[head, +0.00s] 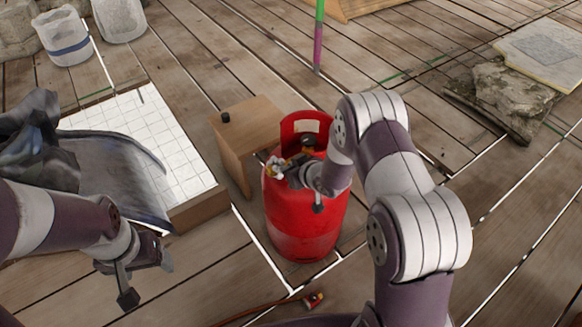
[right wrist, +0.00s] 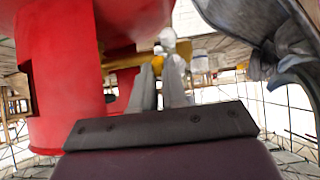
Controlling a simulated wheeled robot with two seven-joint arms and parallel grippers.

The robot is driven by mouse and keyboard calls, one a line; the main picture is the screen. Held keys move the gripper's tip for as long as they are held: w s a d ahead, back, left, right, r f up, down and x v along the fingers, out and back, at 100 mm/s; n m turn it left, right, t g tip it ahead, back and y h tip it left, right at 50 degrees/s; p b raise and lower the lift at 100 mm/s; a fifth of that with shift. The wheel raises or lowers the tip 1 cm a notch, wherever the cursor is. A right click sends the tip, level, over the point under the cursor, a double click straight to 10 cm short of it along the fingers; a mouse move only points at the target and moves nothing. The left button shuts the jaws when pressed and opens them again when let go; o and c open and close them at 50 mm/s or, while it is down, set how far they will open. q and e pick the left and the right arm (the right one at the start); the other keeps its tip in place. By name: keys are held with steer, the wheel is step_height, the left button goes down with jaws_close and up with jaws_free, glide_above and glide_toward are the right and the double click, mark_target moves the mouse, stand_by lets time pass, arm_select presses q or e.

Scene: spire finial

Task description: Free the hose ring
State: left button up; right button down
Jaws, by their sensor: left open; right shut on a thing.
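A red gas cylinder (head: 305,225) stands upright on the deck, its collar and brass valve fitting (head: 275,166) at the top. My right gripper (head: 292,174) reaches the valve from the right. In the right wrist view my right gripper (right wrist: 160,85) is shut on a small pale fitting (right wrist: 167,40), with brass parts (right wrist: 158,60) behind it. I cannot tell whether this fitting is the hose ring. An orange hose (head: 262,311) with a red and brass end (head: 313,300) lies on the deck in front of the cylinder. My left gripper (head: 147,277) is open and empty at lower left.
A small wooden stand (head: 245,130) with a black knob is close behind the cylinder. A white tiled board (head: 135,125) and a dark grey sheet (head: 115,175) lie at left. Buckets (head: 66,45) stand at the back left, stone slabs (head: 510,100) at right.

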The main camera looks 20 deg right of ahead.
steer(key=c, duration=1.2)
jaws_free()
steer(key=shift+o, duration=0.2)
steer(key=p+v, duration=0.4)
steer(key=v, duration=0.8)
steer(key=shift+s+r+p, duration=0.15)
steer(key=shift+s+p, duration=0.1)
steer(key=shift+p, duration=0.15)
